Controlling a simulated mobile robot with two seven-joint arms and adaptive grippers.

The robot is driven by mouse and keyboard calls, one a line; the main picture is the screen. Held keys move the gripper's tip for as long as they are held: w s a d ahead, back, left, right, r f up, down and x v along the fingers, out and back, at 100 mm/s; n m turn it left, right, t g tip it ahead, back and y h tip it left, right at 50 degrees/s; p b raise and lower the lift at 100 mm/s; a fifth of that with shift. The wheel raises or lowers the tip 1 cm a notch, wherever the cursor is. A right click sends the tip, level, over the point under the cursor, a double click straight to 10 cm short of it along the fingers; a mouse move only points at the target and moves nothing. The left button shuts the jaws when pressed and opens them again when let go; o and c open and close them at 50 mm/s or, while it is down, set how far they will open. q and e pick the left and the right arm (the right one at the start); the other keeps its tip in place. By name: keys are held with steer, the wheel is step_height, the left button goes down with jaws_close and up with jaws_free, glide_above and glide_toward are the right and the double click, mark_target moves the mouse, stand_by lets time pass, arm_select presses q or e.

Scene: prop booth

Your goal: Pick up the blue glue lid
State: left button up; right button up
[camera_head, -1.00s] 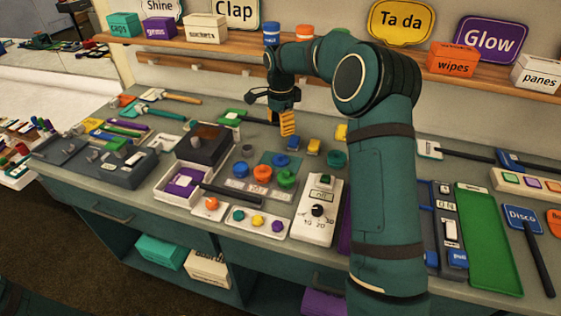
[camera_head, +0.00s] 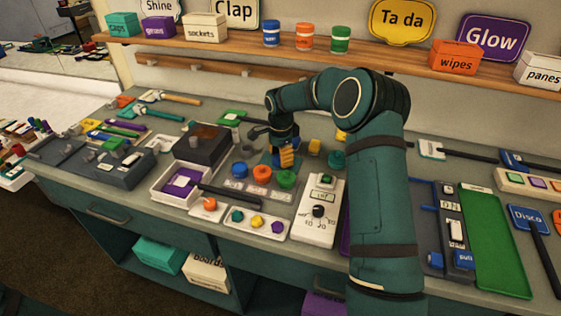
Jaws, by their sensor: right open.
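A round blue lid (camera_head: 239,169) lies at the left of a row with an orange lid (camera_head: 262,174) and a green lid (camera_head: 286,178) on the bench. Another blue round piece, seen earlier on the small blue-teal mat (camera_head: 267,160), is now hidden behind my right gripper. I cannot tell which blue piece is the glue lid. My right gripper (camera_head: 287,160), with yellow fingertips, points down over the mat behind the green lid. It is open, and nothing shows held in it. Contact with the hidden piece cannot be seen. My left gripper is out of view.
A white box with a dial (camera_head: 318,210) stands in front of the gripper. A teal round piece (camera_head: 336,159) and yellow pieces (camera_head: 314,146) are close by on the right. A dark-lidded box (camera_head: 203,146) stands left. Blue, orange and green jars (camera_head: 304,37) stand on the shelf.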

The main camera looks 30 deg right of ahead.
jaws_close()
steer(key=shift+r, duration=0.1)
